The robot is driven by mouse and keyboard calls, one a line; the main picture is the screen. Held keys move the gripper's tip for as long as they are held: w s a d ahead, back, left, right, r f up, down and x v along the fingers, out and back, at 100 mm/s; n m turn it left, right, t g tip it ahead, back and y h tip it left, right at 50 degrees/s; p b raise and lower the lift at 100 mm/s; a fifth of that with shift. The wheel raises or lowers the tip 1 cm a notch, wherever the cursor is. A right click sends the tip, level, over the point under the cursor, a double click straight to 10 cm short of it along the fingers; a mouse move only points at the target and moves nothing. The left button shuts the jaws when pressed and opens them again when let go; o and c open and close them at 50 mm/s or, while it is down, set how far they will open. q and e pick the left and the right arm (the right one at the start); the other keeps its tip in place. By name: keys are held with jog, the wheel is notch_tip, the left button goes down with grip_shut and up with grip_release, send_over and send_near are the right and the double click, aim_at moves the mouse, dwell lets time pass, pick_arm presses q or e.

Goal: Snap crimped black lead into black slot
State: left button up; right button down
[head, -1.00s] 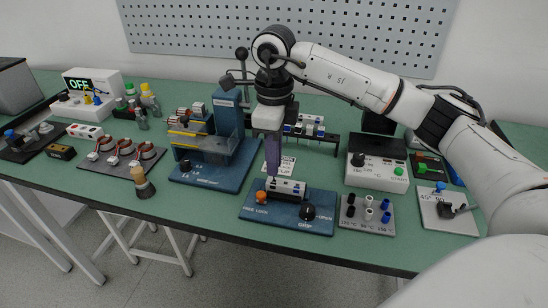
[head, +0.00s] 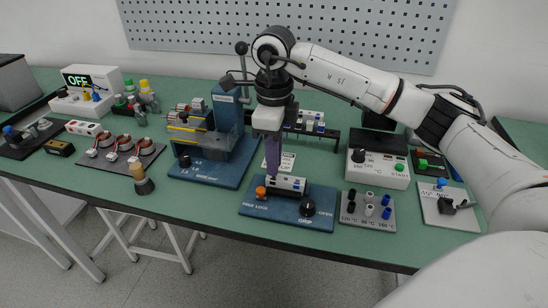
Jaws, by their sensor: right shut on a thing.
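My right gripper (head: 272,172) points straight down over a blue fixture (head: 255,208) at the front middle of the table. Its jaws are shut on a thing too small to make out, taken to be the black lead. The fingertips are at the left end of a white block with dark slots (head: 289,183) on the fixture. I cannot tell which slot is the black one or whether the lead touches it. The fixture has an orange knob (head: 261,192) and a black knob (head: 308,207). My left gripper is not in view.
A blue press-like station (head: 213,150) stands behind left. A stand with several white-and-blue pieces (head: 312,125) is behind the fixture. A plate of black, white and blue plugs (head: 367,212) and a white box with a green button (head: 379,170) are at the right. A brush-like tool (head: 142,180) stands front left.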

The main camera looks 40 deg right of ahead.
jog(key=c, duration=1.7)
grip_release()
jog(key=shift+o, duration=0.2)
notch_tip(320, 180, up, 10)
jog(key=shift+r+p, duration=0.15)
jog(key=shift+p, duration=0.15)
